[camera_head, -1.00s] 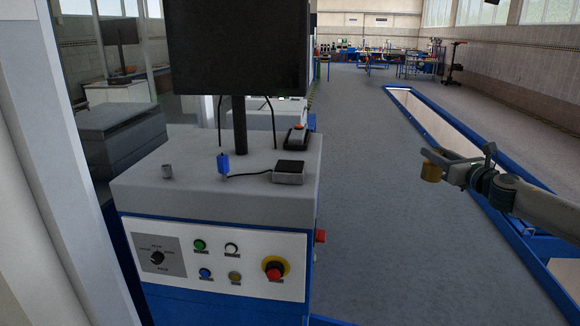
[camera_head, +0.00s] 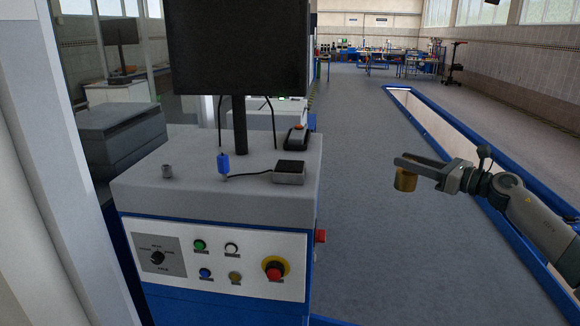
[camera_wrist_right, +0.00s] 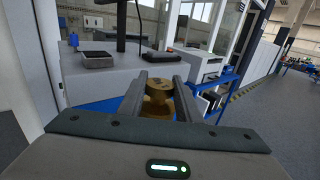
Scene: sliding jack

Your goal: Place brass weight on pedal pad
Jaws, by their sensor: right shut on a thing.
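The brass weight (camera_head: 405,181) is a small gold cylinder held in the air to the right of the cabinet. My right gripper (camera_head: 408,165) is shut on it. In the right wrist view the brass weight (camera_wrist_right: 158,98) sits between the two fingers of my right gripper (camera_wrist_right: 160,88). The pedal pad (camera_head: 289,172), a small grey box with a black top and a cable, lies on the cabinet top, well to the left of the weight. It also shows in the right wrist view (camera_wrist_right: 98,60). My left gripper is not in view.
A blue-edged pit (camera_head: 450,133) lies right. Floor between is free.

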